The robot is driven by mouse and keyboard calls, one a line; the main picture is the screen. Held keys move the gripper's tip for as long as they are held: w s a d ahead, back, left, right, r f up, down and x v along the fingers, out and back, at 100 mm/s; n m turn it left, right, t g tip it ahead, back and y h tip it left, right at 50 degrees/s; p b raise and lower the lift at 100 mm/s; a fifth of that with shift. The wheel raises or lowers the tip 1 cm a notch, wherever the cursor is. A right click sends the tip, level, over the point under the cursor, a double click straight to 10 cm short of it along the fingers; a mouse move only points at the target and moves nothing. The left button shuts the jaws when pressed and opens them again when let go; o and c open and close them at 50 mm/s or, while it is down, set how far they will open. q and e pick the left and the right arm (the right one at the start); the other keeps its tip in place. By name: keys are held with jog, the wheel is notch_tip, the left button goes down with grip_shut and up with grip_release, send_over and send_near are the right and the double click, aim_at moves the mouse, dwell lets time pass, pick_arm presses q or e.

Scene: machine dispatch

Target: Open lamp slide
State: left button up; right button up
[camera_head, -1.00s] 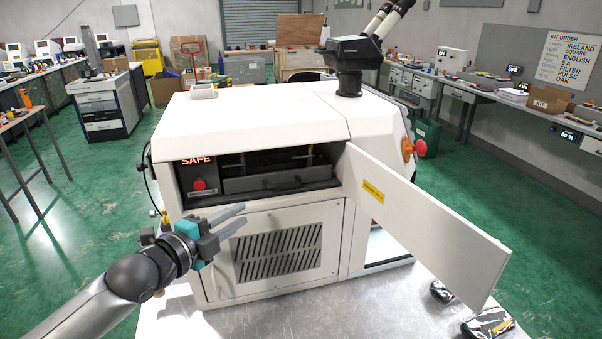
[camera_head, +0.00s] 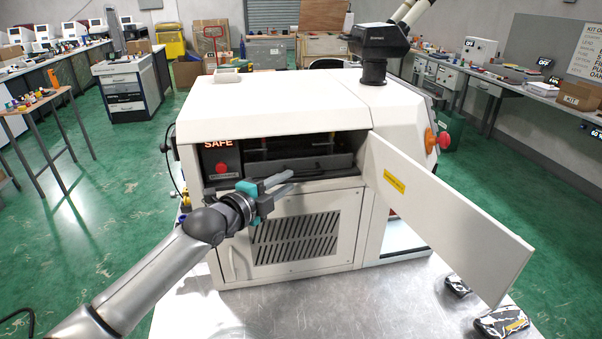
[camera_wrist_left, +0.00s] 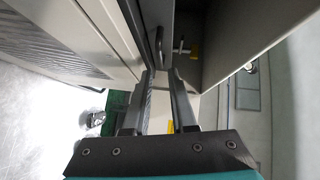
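The white machine (camera_head: 270,105) stands on the metal table with its hinged door (camera_head: 440,215) swung open to the right. Inside the front opening is a dark grey slide front (camera_head: 330,164) with a black bar handle. The handle (camera_wrist_left: 159,40) also shows in the left wrist view, just beyond my fingertips. My left gripper (camera_head: 294,179) is in front of the opening, its fingers pointing right toward the slide. In the left wrist view, the fingers (camera_wrist_left: 161,75) are apart with nothing between them. The slide appears to be in the machine. My right gripper is out of view.
A lit SAFE sign (camera_head: 218,143) and a red button (camera_head: 221,168) are left of the slide. A vented lower panel (camera_head: 295,238) lies below. An orange-red knob (camera_head: 440,140) is on the right side. Two dark-and-white items (camera_head: 500,322) lie on the metal table (camera_head: 350,308) at right.

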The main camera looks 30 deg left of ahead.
aim_at(303, 172)
pick_arm(q)
jog(key=shift+w+d+f, duration=0.15)
jog(key=shift+w, duration=0.95)
jog(key=shift+w+d+f, duration=0.15)
jog(key=shift+w+d, duration=0.05)
jog(key=shift+w, duration=0.9)
jog(key=shift+w+d+f, duration=0.15)
jog(key=shift+w, duration=0.95)
jog(key=shift+c, duration=0.4)
grip_shut()
